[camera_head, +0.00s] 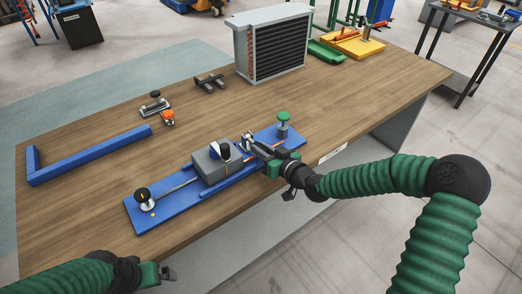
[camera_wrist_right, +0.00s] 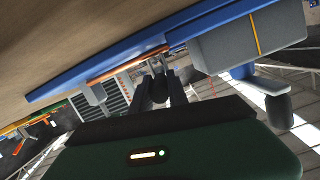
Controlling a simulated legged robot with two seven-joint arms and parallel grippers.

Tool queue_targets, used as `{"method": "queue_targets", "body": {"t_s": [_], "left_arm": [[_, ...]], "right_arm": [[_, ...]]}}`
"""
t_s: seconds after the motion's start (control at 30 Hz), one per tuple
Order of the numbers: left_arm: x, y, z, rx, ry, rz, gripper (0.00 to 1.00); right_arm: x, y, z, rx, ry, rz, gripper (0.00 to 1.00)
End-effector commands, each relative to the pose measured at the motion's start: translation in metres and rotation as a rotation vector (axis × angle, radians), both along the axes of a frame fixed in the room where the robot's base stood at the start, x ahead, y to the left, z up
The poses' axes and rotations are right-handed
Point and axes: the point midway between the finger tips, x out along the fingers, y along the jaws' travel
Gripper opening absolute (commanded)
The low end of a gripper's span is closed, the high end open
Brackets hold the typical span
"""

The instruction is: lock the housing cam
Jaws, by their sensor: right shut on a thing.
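The grey housing block (camera_head: 215,163) sits on the blue base plate (camera_head: 186,205). A dark cam lever with a pale side (camera_head: 221,151) is on its top. In the right wrist view the housing (camera_wrist_right: 245,42) is upper right, with a dark cylindrical handle (camera_wrist_right: 279,110) below it. My right gripper (camera_head: 250,143) is just right of the housing. In its wrist view the fingers (camera_wrist_right: 159,88) are shut on a small dark piece, apart from that handle; its identity is unclear. My left gripper (camera_head: 168,272) is low at the table's front edge, its opening unclear.
A blue angle bar (camera_head: 92,153), an orange-knobbed part (camera_head: 168,118) and a finned coil unit (camera_head: 272,45) stand behind. The left front tabletop is clear.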

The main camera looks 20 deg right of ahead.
Motion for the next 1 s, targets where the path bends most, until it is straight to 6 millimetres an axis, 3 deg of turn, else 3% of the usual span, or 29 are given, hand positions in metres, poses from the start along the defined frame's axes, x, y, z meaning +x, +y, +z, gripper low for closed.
{"method": "queue_targets", "body": {"t_s": [0.2, 0.23, 0.4, 0.77, 0.87, 1.0], "left_arm": [[0.0, 0.0, -0.001, 0.0, 0.0, 0.0, 1.0], [0.0, 0.0, -0.001, 0.0, 0.0, 0.0, 1.0], [0.0, 0.0, 0.0, 0.0, 0.0, 0.0, 1.0], [0.0, 0.0, 0.001, 0.0, 0.0, 0.0, 1.0], [0.0, 0.0, 0.004, 0.0, 0.0, 0.0, 1.0], [0.0, 0.0, 0.011, 0.0, 0.0, 0.0, 1.0]], "right_arm": [[-0.003, 0.0, -0.006, 0.0, 0.016, 0.002, 0.0], [-0.003, 0.0, -0.006, 0.0, 0.016, 0.002, 0.22], [-0.002, 0.0, -0.005, -0.001, 0.011, 0.001, 0.41], [-0.007, -0.004, 0.0, 0.0, 0.006, -0.001, 0.41], [-0.023, -0.011, 0.005, -0.002, 0.007, -0.003, 0.41], [-0.059, -0.026, 0.015, -0.003, 0.008, -0.004, 0.41]]}}
